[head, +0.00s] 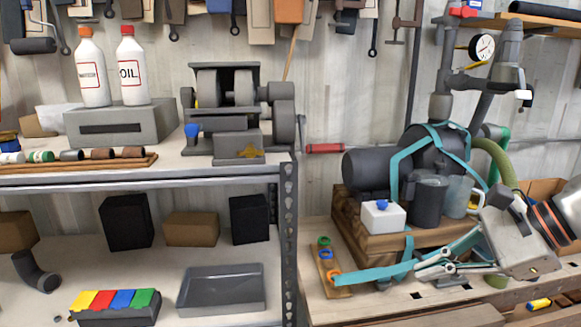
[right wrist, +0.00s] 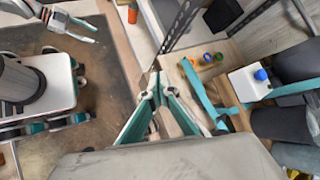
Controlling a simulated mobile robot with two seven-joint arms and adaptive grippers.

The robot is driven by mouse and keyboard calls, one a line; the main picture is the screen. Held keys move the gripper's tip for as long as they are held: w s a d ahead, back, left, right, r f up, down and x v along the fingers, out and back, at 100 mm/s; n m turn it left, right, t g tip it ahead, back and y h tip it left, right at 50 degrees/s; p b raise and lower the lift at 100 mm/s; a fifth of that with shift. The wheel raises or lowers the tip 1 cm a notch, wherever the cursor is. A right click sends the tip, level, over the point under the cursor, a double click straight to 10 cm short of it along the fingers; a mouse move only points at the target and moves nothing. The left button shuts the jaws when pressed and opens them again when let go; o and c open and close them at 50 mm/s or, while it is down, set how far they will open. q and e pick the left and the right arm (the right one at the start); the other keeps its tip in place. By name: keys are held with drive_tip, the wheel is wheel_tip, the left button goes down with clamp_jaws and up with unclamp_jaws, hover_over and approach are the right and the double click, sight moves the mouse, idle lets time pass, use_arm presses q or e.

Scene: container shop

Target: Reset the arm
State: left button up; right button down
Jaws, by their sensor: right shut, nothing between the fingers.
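My right gripper (head: 420,268) is at the right of the head view, over the workbench beside the strapped pump. It is shut and empty. In the right wrist view its teal-padded fingers (right wrist: 157,90) meet at the tips over the bench edge. A loose teal strap end (head: 365,273) lies just left of the fingertips; I see no grip on it. My left gripper (right wrist: 88,30) shows at the upper left of the right wrist view, with its fingers apart and nothing between them. It is outside the head view.
A dark pump (head: 425,160) sits on a wooden block (head: 350,225), with a white box (head: 383,216) in front. Colored rings (head: 324,254) lie on a small board. A metal shelf post (head: 289,220) stands left of the bench. Floor (right wrist: 105,90) is open beside my base.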

drive_tip(key=s+a+m+g+y+p, duration=0.25)
drive_tip(key=a+m+y, duration=0.7)
drive_tip(key=a, duration=0.55)
drive_tip(key=w+d+f+m+t+h, duration=0.1)
drive_tip(key=d+f+m+t+h, duration=0.2)
drive_tip(key=f+m+t, duration=0.5)
drive_tip(key=w+d+f+m+t+h, duration=0.1)
drive_tip(key=d+f+m+h, duration=0.35)
drive_tip(key=m, duration=0.75)
drive_tip(key=w+d+f+m+t+h, duration=0.15)
drive_tip(key=f+m+t, duration=0.35)
drive_tip(key=f+m, duration=0.5)
use_arm(q)
drive_tip(key=shift+s+d+r+g+p, duration=0.3)
drive_tip(key=shift+s+d+r+p, duration=0.3)
drive_tip(key=shift+p, duration=0.25)
use_arm(e)
drive_tip(key=s+d+f+m+g+h, duration=0.2)
drive_tip(key=s+f+m+g+h, duration=0.4)
drive_tip(key=s+f+m, duration=0.5)
drive_tip(key=s+f, duration=0.5)
drive_tip(key=f, duration=0.4)
drive_tip(key=shift+s+d+f, duration=0.3)
drive_tip(key=shift+d+f, duration=0.05)
